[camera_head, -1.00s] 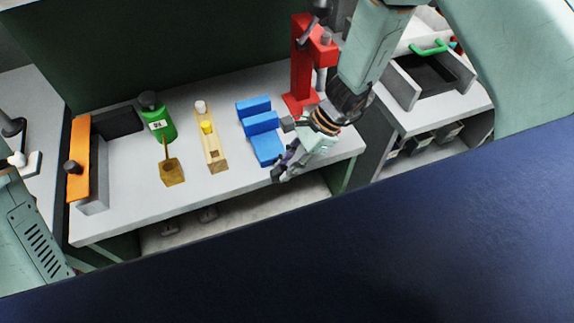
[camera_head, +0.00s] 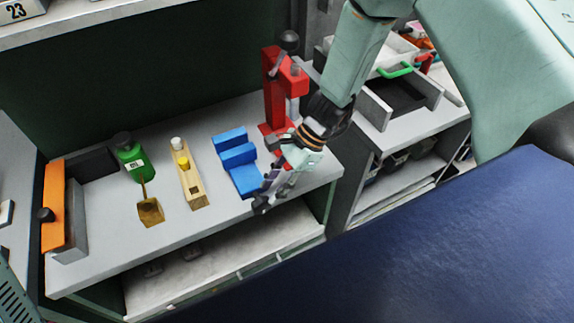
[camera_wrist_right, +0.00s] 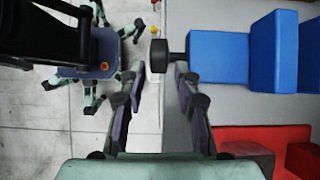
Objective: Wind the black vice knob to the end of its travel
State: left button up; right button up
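A blue stepped vice (camera_head: 238,160) stands on the bench; in the wrist view it is a row of blue blocks (camera_wrist_right: 218,57). A black cylindrical knob (camera_wrist_right: 159,52) on a short dark shaft sticks out of its near end in the wrist view. In the head view my gripper hides this knob. My right gripper (camera_head: 265,197) is at the bench's front edge, just in front of the vice. In the wrist view its fingers (camera_wrist_right: 161,73) are spread, one on each side of the knob's line, with the knob just beyond the tips. My left gripper is out of view.
A red press (camera_head: 275,95) stands close behind my right gripper. Bare bench (camera_head: 110,235) lies in front.

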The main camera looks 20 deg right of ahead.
jog(key=v, duration=0.9)
jog(key=shift+a, duration=0.1)
